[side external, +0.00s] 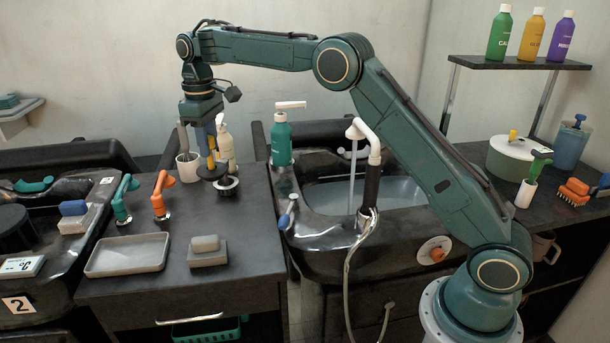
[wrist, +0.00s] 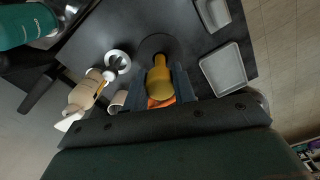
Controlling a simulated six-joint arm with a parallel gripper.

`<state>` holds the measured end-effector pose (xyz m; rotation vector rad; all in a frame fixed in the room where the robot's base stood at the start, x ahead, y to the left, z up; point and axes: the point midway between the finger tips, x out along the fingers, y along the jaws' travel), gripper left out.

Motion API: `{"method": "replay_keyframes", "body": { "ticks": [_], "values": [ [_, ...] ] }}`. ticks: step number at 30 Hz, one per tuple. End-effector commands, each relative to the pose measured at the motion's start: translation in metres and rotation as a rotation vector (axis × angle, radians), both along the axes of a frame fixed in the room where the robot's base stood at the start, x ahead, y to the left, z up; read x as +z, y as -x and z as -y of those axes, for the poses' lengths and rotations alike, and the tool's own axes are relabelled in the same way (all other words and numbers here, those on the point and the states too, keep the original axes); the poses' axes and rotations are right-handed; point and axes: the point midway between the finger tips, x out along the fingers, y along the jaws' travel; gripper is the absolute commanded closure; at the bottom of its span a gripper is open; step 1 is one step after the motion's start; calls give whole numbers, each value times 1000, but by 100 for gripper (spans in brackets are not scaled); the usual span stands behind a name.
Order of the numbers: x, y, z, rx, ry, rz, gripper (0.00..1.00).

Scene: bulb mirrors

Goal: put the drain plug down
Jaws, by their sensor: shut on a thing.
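The drain plug, a black disc (side external: 212,170) with a yellow upright handle, is at the back of the dark counter between the taps and the basin. My gripper (side external: 211,146) points straight down and is shut on the yellow handle. In the wrist view the yellow handle (wrist: 159,77) sits between my two fingers (wrist: 158,92), with the dark disc beyond it. The disc is low over the counter; I cannot tell whether it touches the surface. The fingers hide part of the handle.
A white ring-shaped holder (side external: 227,187) stands close beside the disc. A white cup (side external: 188,168) and a cream bottle (side external: 225,148) are close behind. An orange tap (side external: 161,193) stands to the left. A grey tray (side external: 128,256) lies in front; the counter before the plug has free room.

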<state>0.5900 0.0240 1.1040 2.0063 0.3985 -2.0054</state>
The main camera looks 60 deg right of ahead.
Motion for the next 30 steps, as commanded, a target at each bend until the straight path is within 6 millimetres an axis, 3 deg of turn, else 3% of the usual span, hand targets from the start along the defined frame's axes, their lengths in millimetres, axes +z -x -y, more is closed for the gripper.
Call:
{"method": "replay_keyframes", "body": {
  "ticks": [12, 25, 30],
  "values": [
    [-73, 1, 0, 0, 0, -2, 100],
    [-90, 0, 0, 0, 0, -1, 100],
    [-106, 1, 0, 0, 1, -4, 100]
  ]
}}
